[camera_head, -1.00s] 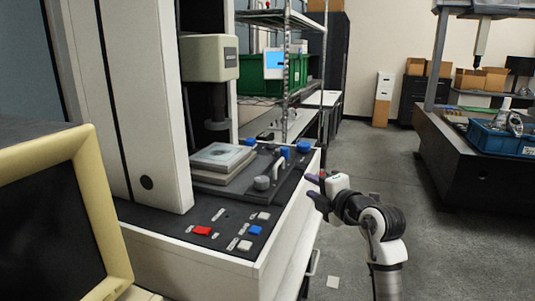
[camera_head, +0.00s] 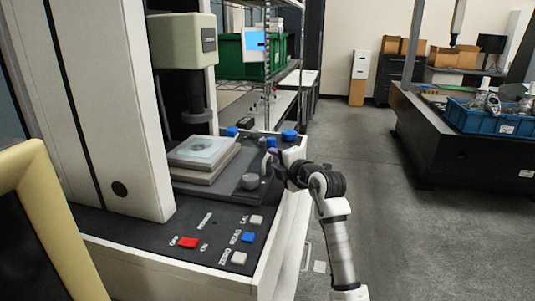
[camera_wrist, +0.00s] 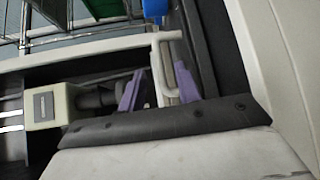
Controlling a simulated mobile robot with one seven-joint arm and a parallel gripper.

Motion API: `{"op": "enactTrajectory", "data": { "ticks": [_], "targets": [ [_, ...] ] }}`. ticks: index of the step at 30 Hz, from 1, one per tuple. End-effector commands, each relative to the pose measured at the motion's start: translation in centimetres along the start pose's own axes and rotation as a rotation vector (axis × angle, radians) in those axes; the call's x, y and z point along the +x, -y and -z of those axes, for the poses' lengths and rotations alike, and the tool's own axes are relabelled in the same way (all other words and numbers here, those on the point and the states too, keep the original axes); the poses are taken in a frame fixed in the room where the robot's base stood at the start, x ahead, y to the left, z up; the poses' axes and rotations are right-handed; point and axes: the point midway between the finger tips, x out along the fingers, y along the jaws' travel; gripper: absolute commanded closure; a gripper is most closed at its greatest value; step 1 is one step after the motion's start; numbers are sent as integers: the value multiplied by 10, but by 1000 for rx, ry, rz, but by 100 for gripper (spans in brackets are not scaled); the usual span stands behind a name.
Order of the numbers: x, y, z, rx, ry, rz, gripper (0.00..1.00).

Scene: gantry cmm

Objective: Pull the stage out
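The stage (camera_head: 206,151) is a square plate with a pale glassy top, stacked on a beige block on the dark deck of the white measuring machine. My gripper (camera_head: 274,163) is at the deck's right edge, beside the stage and close to a blue-capped part (camera_head: 271,142). In the wrist view, my gripper's purple fingers (camera_wrist: 158,87) are spread, with a pale bracket-shaped bar (camera_wrist: 163,62) between them. I cannot tell whether they touch it. The gripper partly hides the deck edge in the head view.
The machine's probe head (camera_head: 182,42) hangs above the stage. Red, blue and white buttons (camera_head: 248,237) line the front deck. A cream monitor (camera_head: 50,190) stands at the near left. A shelf with a green bin (camera_head: 232,65) is behind. Grey floor lies open at right.

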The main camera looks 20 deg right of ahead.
Motion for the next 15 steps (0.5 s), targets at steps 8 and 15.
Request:
{"op": "enactTrajectory", "data": {
  "ticks": [8, 15],
  "targets": [
    [42, -1, 0, 1, -2, 1, 67],
    [51, 0, 0, -1, 0, 0, 67]
  ]
}}
